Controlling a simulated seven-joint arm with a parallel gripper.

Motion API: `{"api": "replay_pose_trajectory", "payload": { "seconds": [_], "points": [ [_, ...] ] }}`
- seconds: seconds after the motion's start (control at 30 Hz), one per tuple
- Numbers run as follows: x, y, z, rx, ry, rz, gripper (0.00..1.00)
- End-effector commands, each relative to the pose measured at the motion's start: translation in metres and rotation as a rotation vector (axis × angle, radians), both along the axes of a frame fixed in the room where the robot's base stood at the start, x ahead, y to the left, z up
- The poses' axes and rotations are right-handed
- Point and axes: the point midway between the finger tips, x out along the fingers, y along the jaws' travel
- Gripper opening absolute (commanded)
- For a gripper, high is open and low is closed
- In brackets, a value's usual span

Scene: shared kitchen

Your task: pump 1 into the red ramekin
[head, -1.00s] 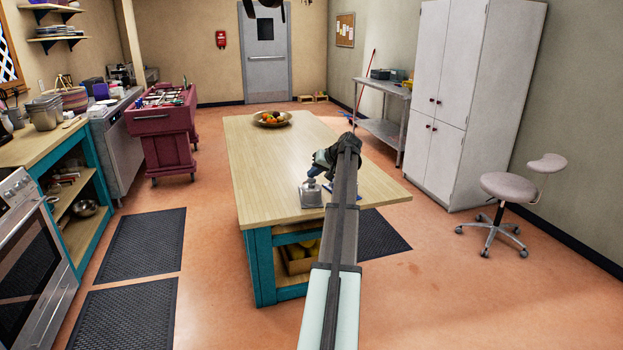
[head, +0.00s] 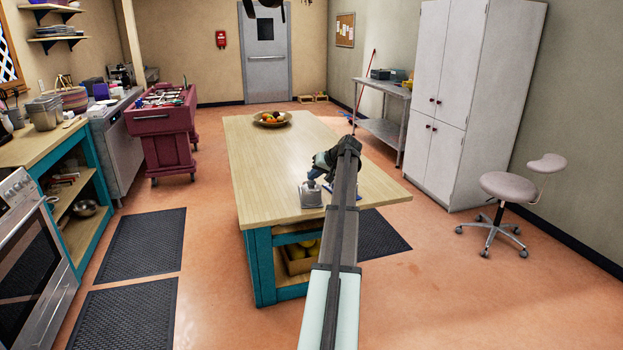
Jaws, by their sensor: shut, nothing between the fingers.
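A grey, squarish pump dispenser (head: 311,194) stands upright near the front edge of the wooden island table (head: 260,165) in the head view. My gripper (head: 313,175) is just above the dispenser's top, its fingers shut and empty, pointing down. At this size I cannot tell whether the fingertips touch the pump head. My dark arm covers the table area just right of the dispenser.
A bowl of fruit (head: 272,118) stands at the island's far end. The island's left and middle top is bare. A crate of yellow fruit (head: 300,259) sits on the shelf below. A maroon cart (head: 162,130) stands to the left, a stool (head: 508,190) to the right.

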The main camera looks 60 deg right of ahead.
Motion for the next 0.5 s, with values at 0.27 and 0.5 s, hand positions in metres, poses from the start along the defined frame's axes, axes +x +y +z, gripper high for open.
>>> {"api": "replay_pose_trajectory", "payload": {
  "seconds": [0.27,0.5],
  "points": [
    [0.000,0.000,0.002,0.001,0.002,0.001,0.00],
    [0.000,0.000,0.013,0.001,0.002,0.001,0.00]
  ]
}}
